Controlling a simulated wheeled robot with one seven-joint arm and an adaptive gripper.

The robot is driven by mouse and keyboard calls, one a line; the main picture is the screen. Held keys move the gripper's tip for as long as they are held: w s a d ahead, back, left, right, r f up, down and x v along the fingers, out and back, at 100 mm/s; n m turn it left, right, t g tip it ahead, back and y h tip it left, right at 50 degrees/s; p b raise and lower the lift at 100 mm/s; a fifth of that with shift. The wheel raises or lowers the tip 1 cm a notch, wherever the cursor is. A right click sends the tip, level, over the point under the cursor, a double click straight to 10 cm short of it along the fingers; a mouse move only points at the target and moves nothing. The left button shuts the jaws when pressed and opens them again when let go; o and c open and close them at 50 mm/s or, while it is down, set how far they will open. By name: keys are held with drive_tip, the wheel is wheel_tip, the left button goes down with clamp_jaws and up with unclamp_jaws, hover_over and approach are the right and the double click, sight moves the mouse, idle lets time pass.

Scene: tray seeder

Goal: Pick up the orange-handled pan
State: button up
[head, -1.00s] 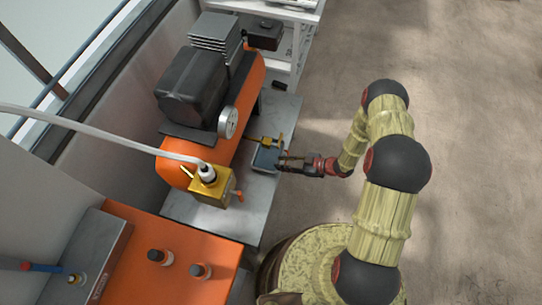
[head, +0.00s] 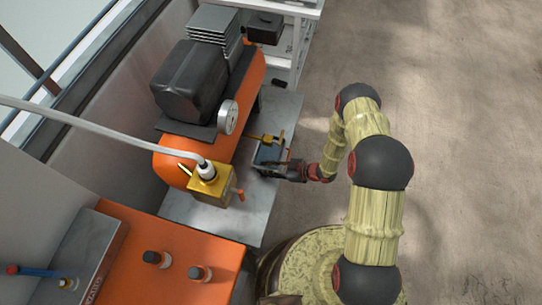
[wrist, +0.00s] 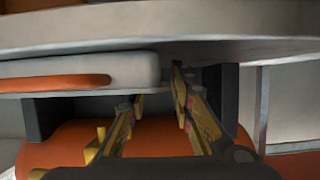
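A yellow hose block (head: 208,188) with an orange lever stands to the left. The grey bench (head: 240,220) is clear in front. Open floor (head: 440,110) lies to the right.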

drive_tip(key=shift+a, duration=0.1)
drive_tip(key=shift+c, duration=1.2)
clamp_jaws()
drive_tip(key=shift+w, duration=0.1)
